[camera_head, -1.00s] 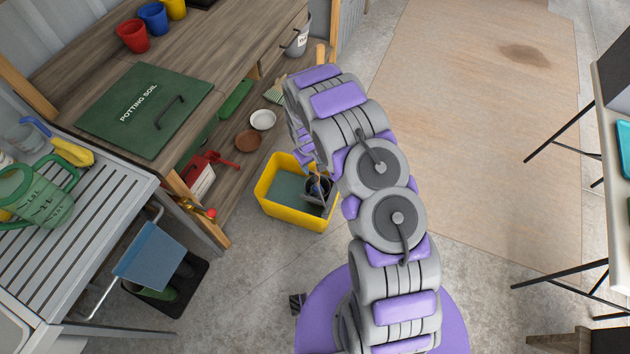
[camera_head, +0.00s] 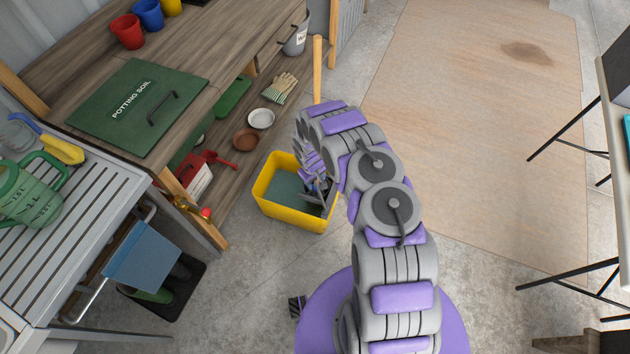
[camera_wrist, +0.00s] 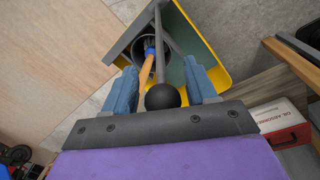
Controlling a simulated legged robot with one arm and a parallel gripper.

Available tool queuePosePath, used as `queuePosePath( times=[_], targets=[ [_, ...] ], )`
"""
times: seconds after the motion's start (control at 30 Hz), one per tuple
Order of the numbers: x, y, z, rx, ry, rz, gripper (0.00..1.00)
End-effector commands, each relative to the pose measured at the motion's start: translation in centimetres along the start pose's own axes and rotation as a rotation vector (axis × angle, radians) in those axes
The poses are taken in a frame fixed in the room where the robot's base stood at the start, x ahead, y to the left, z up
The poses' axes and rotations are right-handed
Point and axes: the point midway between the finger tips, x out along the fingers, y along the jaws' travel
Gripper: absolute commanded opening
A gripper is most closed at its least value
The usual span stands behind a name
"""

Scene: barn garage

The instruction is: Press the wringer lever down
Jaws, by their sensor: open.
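A yellow bucket (camera_head: 292,213) stands on the floor, with a grey wringer (camera_head: 313,198) at its right side, partly hidden by my arm. In the wrist view the wringer (camera_wrist: 128,52) sits on the yellow bucket (camera_wrist: 205,42). Its lever (camera_wrist: 159,60) is a thin grey rod ending in a black ball knob (camera_wrist: 162,97). My gripper (camera_wrist: 160,68) is open, its blue fingers on either side of the lever. The knob is near the palm; I cannot tell whether it touches. A wooden mop handle (camera_wrist: 147,76) also passes between the fingers. My gripper (camera_head: 317,183) is mostly hidden in the head view.
A wooden potting bench (camera_head: 225,60) with a low shelf stands left of the bucket. A slatted grey table (camera_head: 75,215) is at left. The wooden floor panel (camera_head: 470,110) is clear.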

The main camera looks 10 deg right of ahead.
Motion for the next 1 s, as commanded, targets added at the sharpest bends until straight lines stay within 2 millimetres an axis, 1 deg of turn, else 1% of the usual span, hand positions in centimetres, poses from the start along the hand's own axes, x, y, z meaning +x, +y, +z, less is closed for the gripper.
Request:
queuePosePath(
  times=[0.27, 0.87, 1.0],
  targets=[
    [0.15, -0.04, 0.03, -0.001, -0.001, 0.000, 0.57],
    [0.18, -0.06, 0.09, -0.001, -0.002, -0.001, 0.00],
    [0.18, -0.06, 0.10, -0.001, -0.003, -0.001, 0.00]
  ],
)
